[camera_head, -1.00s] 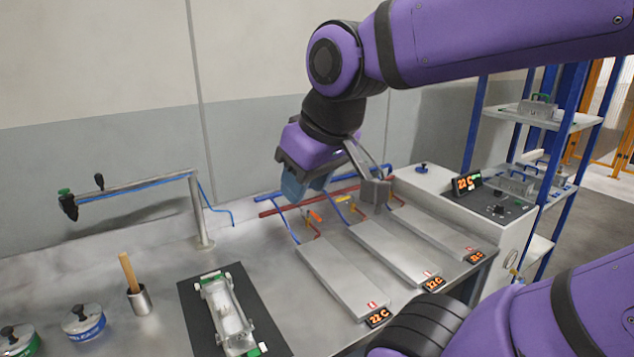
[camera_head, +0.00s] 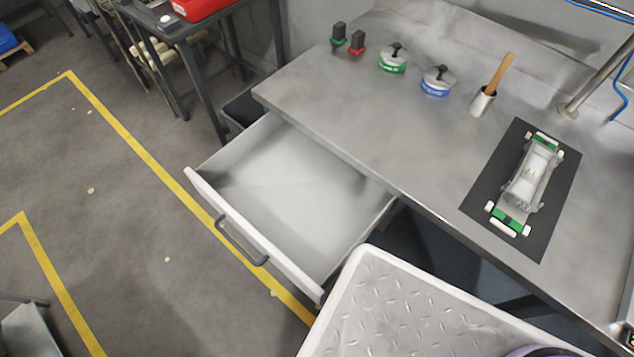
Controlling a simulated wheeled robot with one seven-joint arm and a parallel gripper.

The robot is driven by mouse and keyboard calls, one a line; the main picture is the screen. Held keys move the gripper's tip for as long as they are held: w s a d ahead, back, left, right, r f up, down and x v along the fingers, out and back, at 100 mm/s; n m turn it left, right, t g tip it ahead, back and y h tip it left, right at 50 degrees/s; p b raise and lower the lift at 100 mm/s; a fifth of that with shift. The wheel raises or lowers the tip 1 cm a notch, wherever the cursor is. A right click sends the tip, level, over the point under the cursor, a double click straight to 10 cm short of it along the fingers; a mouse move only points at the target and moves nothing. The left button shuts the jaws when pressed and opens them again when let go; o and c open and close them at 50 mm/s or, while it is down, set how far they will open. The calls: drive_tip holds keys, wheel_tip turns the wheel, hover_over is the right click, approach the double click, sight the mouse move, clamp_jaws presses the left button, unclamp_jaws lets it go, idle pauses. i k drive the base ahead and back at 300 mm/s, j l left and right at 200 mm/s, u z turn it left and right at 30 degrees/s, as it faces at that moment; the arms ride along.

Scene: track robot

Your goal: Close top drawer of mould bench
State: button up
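The mould bench (camera_head: 425,145) has a grey metal top and runs diagonally across the head view. Its top drawer (camera_head: 290,190) is pulled well out below the bench's left end. The drawer is pale, and the part of its inside that shows is empty. Its front panel (camera_head: 285,268) faces the lower left and carries a dark bar handle (camera_head: 241,241). My gripper is outside the head view now, so its opening and its distance from the drawer cannot be seen.
My pale tread-plate deck (camera_head: 400,300) is close to the drawer's right corner. A white-and-green mould assembly (camera_head: 530,180) lies on a black mat (camera_head: 545,225); lidded pots (camera_head: 437,80) and a brush holder (camera_head: 482,101) stand behind. Open floor (camera_head: 150,250) lies left of the drawer.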

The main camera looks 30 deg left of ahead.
sight(302, 206)
drive_tip(key=k+l+u, duration=0.2)
drive_tip(key=u, duration=0.6)
drive_tip(key=i+u, duration=0.1)
drive_tip(key=u, duration=0.3)
drive_tip(key=i+u, duration=0.1)
drive_tip(key=u, duration=0.75)
drive_tip(key=k+l, duration=0.1)
drive_tip(key=k, duration=0.6)
